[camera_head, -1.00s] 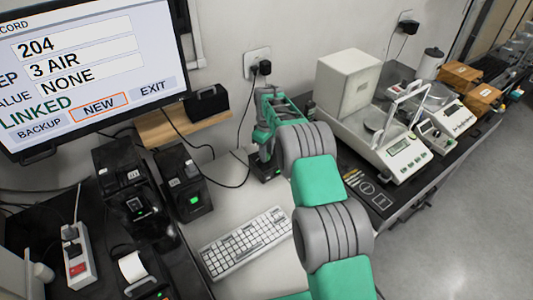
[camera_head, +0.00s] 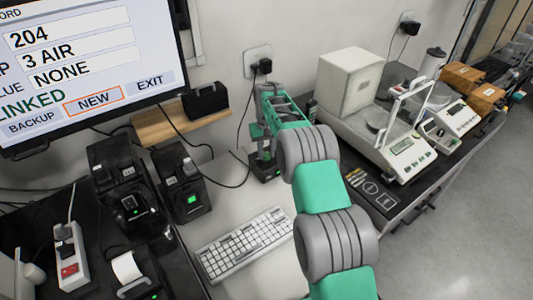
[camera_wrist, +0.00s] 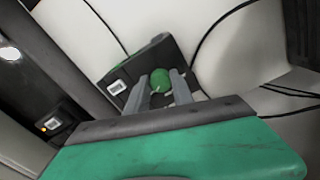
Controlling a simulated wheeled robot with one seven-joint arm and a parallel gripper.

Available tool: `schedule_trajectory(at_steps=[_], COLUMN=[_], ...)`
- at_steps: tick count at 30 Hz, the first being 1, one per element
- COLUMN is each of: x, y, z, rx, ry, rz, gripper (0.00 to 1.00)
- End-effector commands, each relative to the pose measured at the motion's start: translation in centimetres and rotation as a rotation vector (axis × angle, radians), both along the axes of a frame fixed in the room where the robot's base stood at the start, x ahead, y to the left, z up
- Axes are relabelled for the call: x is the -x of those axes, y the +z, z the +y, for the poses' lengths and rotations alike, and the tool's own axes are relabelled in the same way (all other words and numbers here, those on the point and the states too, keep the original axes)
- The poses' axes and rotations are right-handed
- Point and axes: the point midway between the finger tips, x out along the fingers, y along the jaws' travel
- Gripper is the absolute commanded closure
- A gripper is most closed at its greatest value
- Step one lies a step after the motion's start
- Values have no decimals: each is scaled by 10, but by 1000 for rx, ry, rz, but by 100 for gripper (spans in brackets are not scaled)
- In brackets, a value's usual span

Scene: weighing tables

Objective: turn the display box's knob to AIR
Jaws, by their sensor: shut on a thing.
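The display box (camera_wrist: 118,88) is a small dark box with a little lit display; in the head view its lower part (camera_head: 266,173) shows below my gripper, on the light table near the wall. Its round green knob (camera_wrist: 160,75) sits between the fingertips of my gripper (camera_wrist: 161,86) in the wrist view. My gripper, also in the head view (camera_head: 262,142), is shut on the knob from above. The knob's pointer setting and the text on the small display are too small to read. The large monitor (camera_head: 90,65) reads 204, 3 AIR, NONE, LINKED.
A white keyboard (camera_head: 243,245) lies in front of the box. Two dark devices with green lights (camera_head: 183,185) stand at left. A wooden shelf (camera_head: 180,125) is behind. Balances (camera_head: 400,145) stand on the right table. A black cable runs down the wall near my gripper.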

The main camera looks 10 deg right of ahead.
Motion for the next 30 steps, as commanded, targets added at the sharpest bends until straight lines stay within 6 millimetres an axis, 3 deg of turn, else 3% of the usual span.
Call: schedule_trajectory(at_steps=[19,20,27,30], x=[-1,-1,0,0], y=[1,1,1,0], z=[0,0,0,0], rx=[0,0,0,0], ry=[-67,-67,-66,-66], rz=[-2,-2,-1,-1], gripper=[100,71,51,50])
